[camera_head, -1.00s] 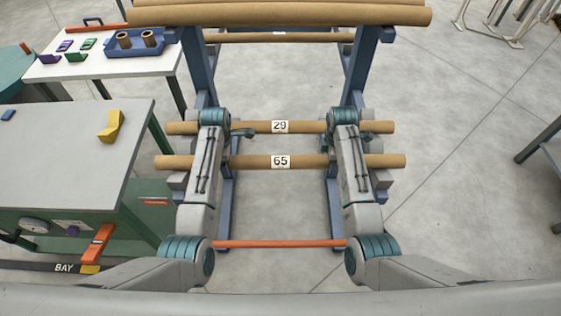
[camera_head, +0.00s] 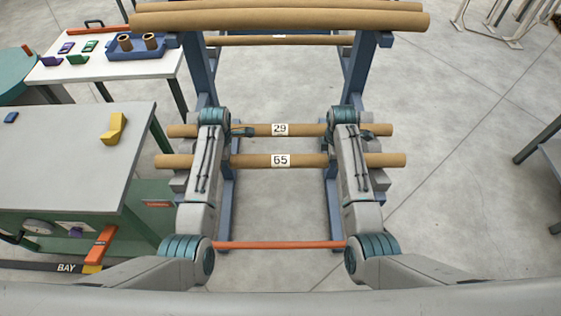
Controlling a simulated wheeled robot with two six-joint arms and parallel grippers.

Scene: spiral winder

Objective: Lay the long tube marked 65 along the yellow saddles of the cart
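The long brown tube marked 65 (camera_head: 280,160) lies level across the picture, passing under both my forearms. Its two ends stick out beyond them. A tube marked 29 (camera_head: 280,130) lies parallel, just behind it. My arms reach forward, one over each side of the tubes. Both grippers are hidden under the arms near tube 65, so I cannot see their fingers or whether they hold it. I cannot make out a cart with yellow saddles. One yellow notched block (camera_head: 113,128) sits on the grey bench at left.
A blue rack (camera_head: 361,70) carries more brown tubes (camera_head: 280,20) on top. An orange bar (camera_head: 280,244) crosses low between my arms. The grey-topped bench (camera_head: 70,160) stands close at left, a white table (camera_head: 110,68) behind it. Floor at right is clear up to a table edge.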

